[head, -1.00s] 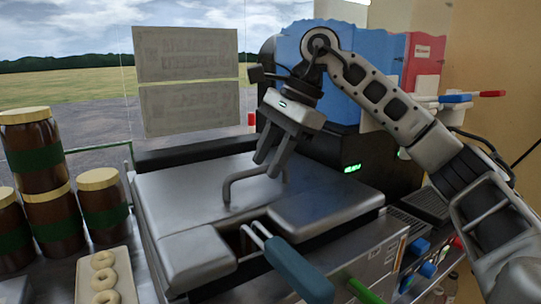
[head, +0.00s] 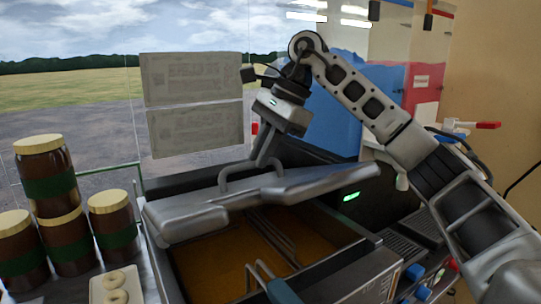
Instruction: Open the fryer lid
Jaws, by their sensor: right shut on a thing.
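The fryer lid (head: 190,222) is a grey metal plate with a bent bar handle (head: 223,178) on top. It is tilted up over the fryer (head: 375,275), its front edge raised, so the brown oil (head: 215,265) inside shows below it. My right gripper (head: 262,165) is above the lid, with its fingers shut on the lid handle at the handle's right part. The exact contact is partly hidden by the fingers. My left gripper is not in view.
A blue-handled basket (head: 283,291) sits at the fryer's front, its wires reaching into the oil. Brown jars (head: 45,178) with gold lids stand at left, by a tray of ring doughnuts (head: 110,268). A dark machine (head: 355,215) with blue and red parts stands behind right.

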